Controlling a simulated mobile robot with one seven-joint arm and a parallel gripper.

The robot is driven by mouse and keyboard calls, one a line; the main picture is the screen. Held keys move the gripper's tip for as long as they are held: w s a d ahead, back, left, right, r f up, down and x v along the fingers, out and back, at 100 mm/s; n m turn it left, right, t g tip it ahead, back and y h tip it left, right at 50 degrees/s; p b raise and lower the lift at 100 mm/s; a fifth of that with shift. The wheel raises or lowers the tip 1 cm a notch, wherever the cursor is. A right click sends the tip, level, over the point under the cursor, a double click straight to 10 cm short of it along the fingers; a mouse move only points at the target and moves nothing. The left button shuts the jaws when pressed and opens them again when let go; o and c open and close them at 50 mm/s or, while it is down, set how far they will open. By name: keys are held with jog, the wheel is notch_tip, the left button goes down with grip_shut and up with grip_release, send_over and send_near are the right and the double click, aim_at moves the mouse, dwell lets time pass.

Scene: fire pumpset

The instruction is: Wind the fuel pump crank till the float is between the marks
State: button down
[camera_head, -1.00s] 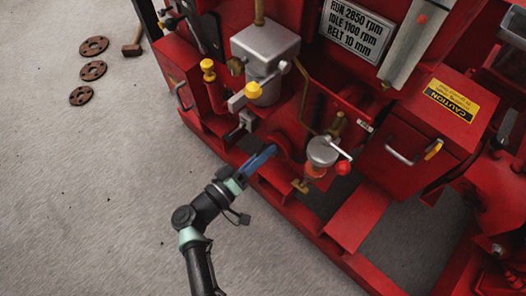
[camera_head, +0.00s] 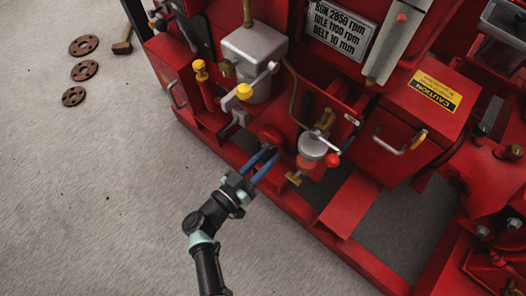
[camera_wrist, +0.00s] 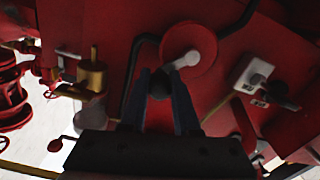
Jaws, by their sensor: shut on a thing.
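My gripper (camera_head: 270,153) has its two blue fingers at the red round hub (camera_head: 271,133) low on the red machine's front. In the wrist view the gripper (camera_wrist: 161,86) is shut on a black ball knob (camera_wrist: 159,86). A short grey crank arm (camera_wrist: 184,61) runs from this knob toward the middle of the red hub. In the head view the knob is too small to tell. A long grey housing (camera_head: 399,40) with a small red spot stands at the upper right; I cannot tell whether this spot is the float, and no marks can be read.
A silver-capped bowl (camera_head: 313,146) with a red-knobbed lever stands right of the hub. A grey tank (camera_head: 254,48) and a yellow-knobbed lever (camera_head: 244,91) are above. The red base rail (camera_head: 310,217) runs below. The concrete floor at left is mostly free.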

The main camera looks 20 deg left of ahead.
jog(key=m, duration=0.1)
jog(key=f+m, duration=0.1)
jog(key=shift+s+d+m+b, duration=0.2)
jog(key=shift+d+m+b, duration=0.15)
jog(key=shift+m, duration=0.05)
notch_tip(320, 180, down, 6)
jog(key=a+m+b, duration=0.1)
jog(key=m+b, duration=1)
jog(key=m, duration=0.7)
jog(key=shift+w+a+f, duration=0.2)
jog(key=shift+w+a, duration=0.1)
jog(key=shift+a, duration=0.05)
jog(key=c, duration=0.7)
grip_release()
jog(key=shift+r+m, duration=0.1)
jog(key=shift+m, duration=0.2)
jog(key=shift+o, duration=0.2)
